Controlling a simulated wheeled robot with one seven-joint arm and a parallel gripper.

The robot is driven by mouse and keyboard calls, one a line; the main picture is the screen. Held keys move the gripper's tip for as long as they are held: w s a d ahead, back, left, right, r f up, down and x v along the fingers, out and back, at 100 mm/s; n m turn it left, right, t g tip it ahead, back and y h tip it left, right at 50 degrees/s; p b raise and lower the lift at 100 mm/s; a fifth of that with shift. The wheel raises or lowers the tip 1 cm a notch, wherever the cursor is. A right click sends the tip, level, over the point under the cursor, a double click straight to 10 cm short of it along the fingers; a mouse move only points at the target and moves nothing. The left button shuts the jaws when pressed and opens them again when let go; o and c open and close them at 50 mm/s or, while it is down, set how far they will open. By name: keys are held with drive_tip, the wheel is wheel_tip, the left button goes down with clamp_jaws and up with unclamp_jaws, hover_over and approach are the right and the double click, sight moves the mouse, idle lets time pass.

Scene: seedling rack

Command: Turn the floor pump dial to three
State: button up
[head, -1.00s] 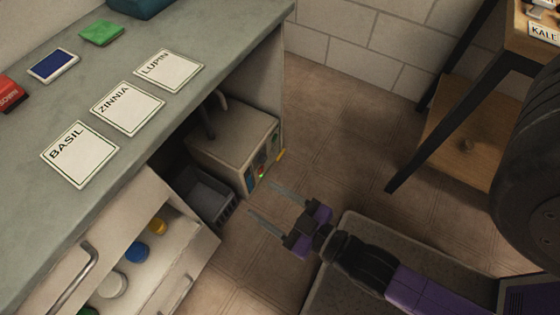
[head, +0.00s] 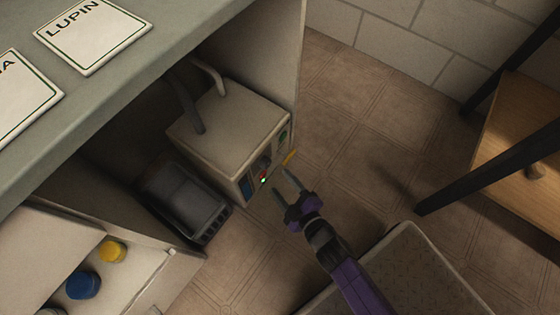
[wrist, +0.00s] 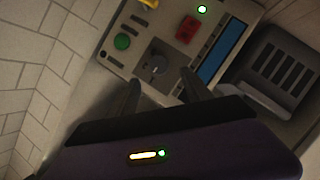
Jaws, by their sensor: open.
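The floor pump (head: 222,125) is a beige box with hoses on top, on the floor under the bench. Its front panel shows in the wrist view. The dark dial (wrist: 155,63) sits on a dark square plate, between the green button (wrist: 122,41) and the blue display (wrist: 222,52). The numbers and the dial's setting cannot be read. My gripper (head: 283,179) is open and empty in front of the panel. In the wrist view its fingertips (wrist: 161,78) lie on either side of the dial's near edge; I cannot tell whether they touch it.
A red switch (wrist: 187,29), a lit green lamp (wrist: 202,9) and a yellow part (head: 290,157) are by the dial. A grey crate (head: 185,200) stands left of the pump. The bench (head: 150,75) overhangs it. Floor to the right is clear up to a dark-legged table.

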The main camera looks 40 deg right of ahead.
sight(268, 165)
drive_tip(key=b+x, duration=0.3)
drive_tip(key=x, duration=0.4)
drive_tip(key=shift+w+d+f, duration=0.1)
drive_tip(key=shift+w, duration=0.2)
clamp_jaws()
drive_tip(key=shift+r+p, duration=0.2)
drive_tip(key=shift+p, duration=0.3)
